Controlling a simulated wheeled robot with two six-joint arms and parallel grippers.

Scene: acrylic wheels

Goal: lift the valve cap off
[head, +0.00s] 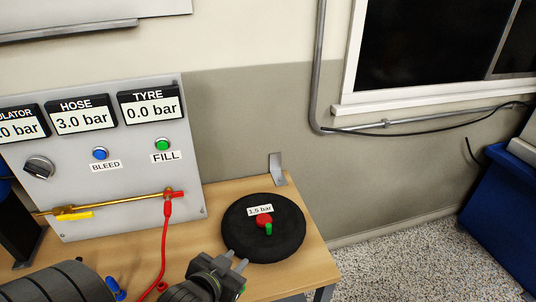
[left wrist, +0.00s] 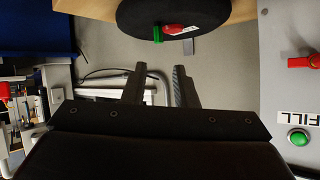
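A black tyre (head: 236,239) lies flat on the wooden table, with a red hub (head: 264,220) at its middle. A small green piece (head: 268,229), apparently the valve cap, stands beside the hub. It also shows in the left wrist view as a green cap (left wrist: 157,33) near the tyre's edge. My left gripper (head: 235,260) is in front of the tyre, short of the cap. In the left wrist view its fingers (left wrist: 159,85) are apart, with no cap held. My right gripper is not in view.
A grey panel (head: 120,150) with gauges, a blue button and a green button (head: 162,144) stands behind left. A red hose (head: 164,240) hangs from its brass pipe onto the table. A metal bracket (head: 277,168) stands behind the tyre. The table's edge is close right of the tyre.

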